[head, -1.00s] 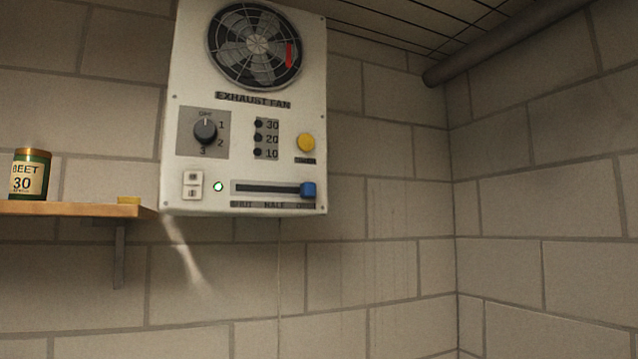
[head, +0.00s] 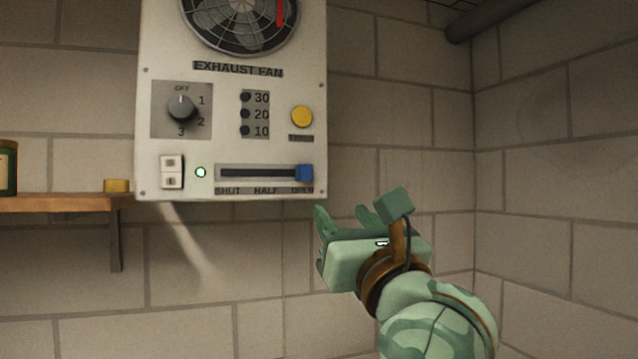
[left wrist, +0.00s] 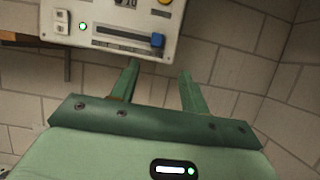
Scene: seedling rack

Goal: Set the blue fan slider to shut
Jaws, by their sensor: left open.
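The blue fan slider (head: 304,173) sits at the right end of its dark slot (head: 250,173), over the label OPEN, on the white exhaust fan panel (head: 225,150). The label SHUT is at the slot's left end and HALF is in the middle. The blue slider also shows in the left wrist view (left wrist: 157,40), beyond the fingers. My left gripper (head: 342,212) is open and empty, below and a little right of the slider, not touching it. Its two fingers stand apart in the left wrist view (left wrist: 158,82). My right gripper is in neither view.
The panel also carries a dial (head: 182,107) pointing to OFF, a yellow button (head: 302,117), a white rocker switch (head: 171,172) and a lit green lamp (head: 201,172). A wooden shelf (head: 60,203) with a can (head: 6,168) is at left. The wall right of the panel is bare.

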